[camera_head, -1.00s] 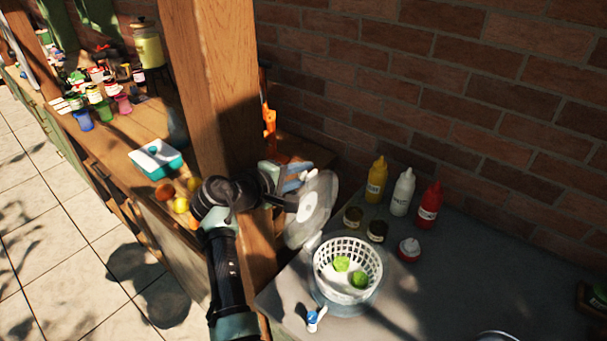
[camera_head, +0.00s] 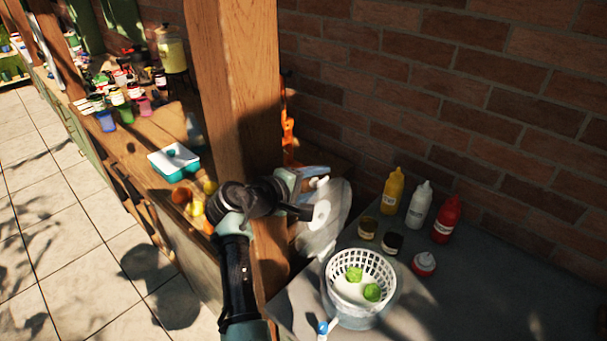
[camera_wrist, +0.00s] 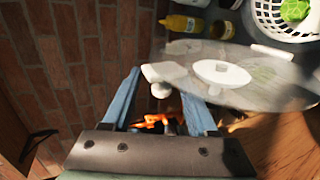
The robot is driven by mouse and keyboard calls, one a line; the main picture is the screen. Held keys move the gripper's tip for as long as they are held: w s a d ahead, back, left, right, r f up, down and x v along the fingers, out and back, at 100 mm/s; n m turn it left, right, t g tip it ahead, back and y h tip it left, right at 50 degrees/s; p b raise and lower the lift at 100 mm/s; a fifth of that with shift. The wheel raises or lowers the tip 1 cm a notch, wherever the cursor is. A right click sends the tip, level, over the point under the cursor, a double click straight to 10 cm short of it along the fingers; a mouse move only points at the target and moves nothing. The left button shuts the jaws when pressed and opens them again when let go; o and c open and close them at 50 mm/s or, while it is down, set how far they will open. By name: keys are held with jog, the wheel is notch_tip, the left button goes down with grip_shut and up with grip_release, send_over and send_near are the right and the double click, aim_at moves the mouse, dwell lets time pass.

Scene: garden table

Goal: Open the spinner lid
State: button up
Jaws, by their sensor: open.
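The salad spinner has a clear bowl (camera_head: 352,319) with a white basket (camera_head: 338,284) holding green pieces. Its clear round lid (camera_head: 332,228) stands steeply tilted up at the bowl's back left, leaving the basket uncovered. In the wrist view the lid (camera_wrist: 262,88) lies across the right, with a white round knob (camera_wrist: 222,75) on it. My gripper (camera_head: 312,192) is beside the lid on its left side. In the wrist view my gripper (camera_wrist: 160,98) has its blue fingers apart. A white piece (camera_wrist: 166,74) shows near the fingertips; I cannot tell whether they touch it.
A wooden post (camera_head: 236,90) stands close behind my arm. Yellow (camera_head: 393,190), white (camera_head: 419,204) and red (camera_head: 446,219) bottles and two small jars stand behind the basket. A small red-and-white container (camera_head: 424,264) is right of it. The grey counter is mostly clear to the right.

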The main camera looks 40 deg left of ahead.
jog(key=b+v, duration=0.3)
jog(key=v, duration=0.9)
jog(key=shift+s+r, duration=0.2)
jog(key=shift+s, duration=0.15)
jog(key=shift+a, duration=0.1)
